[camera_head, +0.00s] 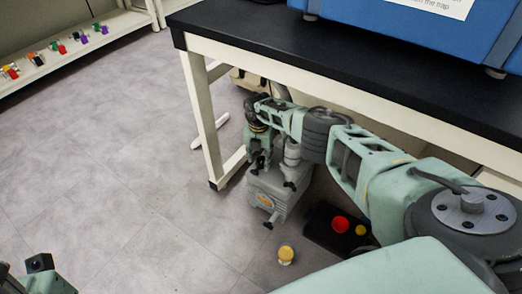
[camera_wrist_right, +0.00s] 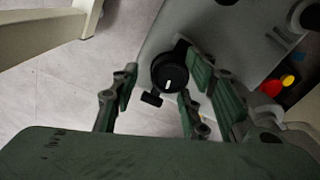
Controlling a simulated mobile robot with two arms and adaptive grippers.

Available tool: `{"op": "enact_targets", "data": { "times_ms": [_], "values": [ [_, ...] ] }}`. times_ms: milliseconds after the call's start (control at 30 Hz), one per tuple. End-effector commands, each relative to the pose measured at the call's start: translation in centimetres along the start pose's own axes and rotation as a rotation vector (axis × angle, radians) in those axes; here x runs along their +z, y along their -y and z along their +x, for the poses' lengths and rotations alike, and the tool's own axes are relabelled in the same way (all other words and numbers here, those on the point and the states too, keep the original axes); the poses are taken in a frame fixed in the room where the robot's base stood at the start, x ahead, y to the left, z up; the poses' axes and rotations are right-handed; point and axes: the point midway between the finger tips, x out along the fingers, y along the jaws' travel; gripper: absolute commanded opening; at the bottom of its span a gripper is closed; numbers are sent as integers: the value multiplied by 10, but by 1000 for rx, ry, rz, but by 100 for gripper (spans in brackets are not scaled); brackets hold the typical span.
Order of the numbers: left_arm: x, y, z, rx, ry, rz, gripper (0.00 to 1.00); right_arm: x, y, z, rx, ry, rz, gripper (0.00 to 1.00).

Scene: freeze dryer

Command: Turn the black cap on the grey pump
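The grey pump (camera_head: 268,196) stands on the floor under the bench; my right arm hides part of its top. The black cap (camera_wrist_right: 170,72), a round knob with a white line, shows in the right wrist view on the pump. My right gripper (camera_head: 259,155) is above the pump, pointing down. In the right wrist view its fingers (camera_wrist_right: 158,85) are spread, one on either side of the cap, with a gap at the left; contact at the right is unclear. At the lower left of the head view, part of my left gripper (camera_head: 40,268) shows; its fingers cannot be made out.
The black-topped bench (camera_head: 270,45) with a pale leg (camera_head: 203,115) stands over and beside the pump. A yellow-capped item (camera_head: 286,255) and a dark box with red and yellow knobs (camera_head: 325,235) are near the pump. The floor at left is clear.

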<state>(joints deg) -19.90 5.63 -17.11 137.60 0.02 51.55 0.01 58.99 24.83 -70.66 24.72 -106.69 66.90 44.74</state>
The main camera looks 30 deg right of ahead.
Motion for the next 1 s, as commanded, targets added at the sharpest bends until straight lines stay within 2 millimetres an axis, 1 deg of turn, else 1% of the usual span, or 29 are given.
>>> {"op": "enact_targets", "data": {
  "times_ms": [567,767,1000],
  "values": [
    [8,0,-35,1,4,-2,40,-5,4,4,-2,1,-752,40],
    [11,0,-52,1,4,-2,40,-6,7,6,-5,-1,-1011,40],
    [16,0,-76,1,4,-2,40,-7,10,7,-7,-2,-1313,40]
  ]
}}
